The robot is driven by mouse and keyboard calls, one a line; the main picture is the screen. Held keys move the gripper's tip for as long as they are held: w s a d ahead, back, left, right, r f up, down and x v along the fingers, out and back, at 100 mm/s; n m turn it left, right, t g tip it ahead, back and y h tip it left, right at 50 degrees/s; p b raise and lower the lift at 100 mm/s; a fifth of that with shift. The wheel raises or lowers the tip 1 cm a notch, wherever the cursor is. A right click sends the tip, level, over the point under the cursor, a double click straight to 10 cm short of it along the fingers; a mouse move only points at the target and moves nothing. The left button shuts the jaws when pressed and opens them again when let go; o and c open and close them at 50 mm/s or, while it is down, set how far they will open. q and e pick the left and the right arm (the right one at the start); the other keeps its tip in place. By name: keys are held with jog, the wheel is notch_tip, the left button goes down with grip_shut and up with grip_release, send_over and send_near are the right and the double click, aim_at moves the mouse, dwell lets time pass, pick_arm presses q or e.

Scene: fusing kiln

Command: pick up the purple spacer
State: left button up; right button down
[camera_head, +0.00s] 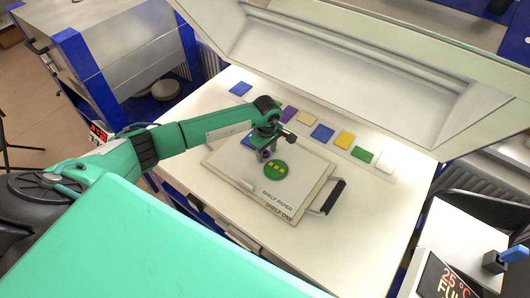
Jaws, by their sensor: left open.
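My left gripper (264,152) is open and points down over the board, just above and left of a round green disc (276,170). Small yellow pieces (277,169) lie on the disc. I cannot make out a separate small purple spacer; the area under my gripper is partly hidden by its fingers. A purple tile (289,114) lies in the row behind my gripper, partly covered by it. A blue piece (247,142) shows beside the gripper on the board. My right gripper is not in view.
The white board (312,192), marked "SHELF PAPER" and "SHELF ONE", has a black handle (333,196) at right. Behind it lie a blue tile (322,132), a green tile (362,155) and several others. The raised kiln lid (340,75) overhangs the back. The table's front right is clear.

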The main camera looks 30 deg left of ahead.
pick_arm(q)
jog(key=shift+c, duration=0.4)
grip_shut()
jog(key=shift+r, duration=0.15)
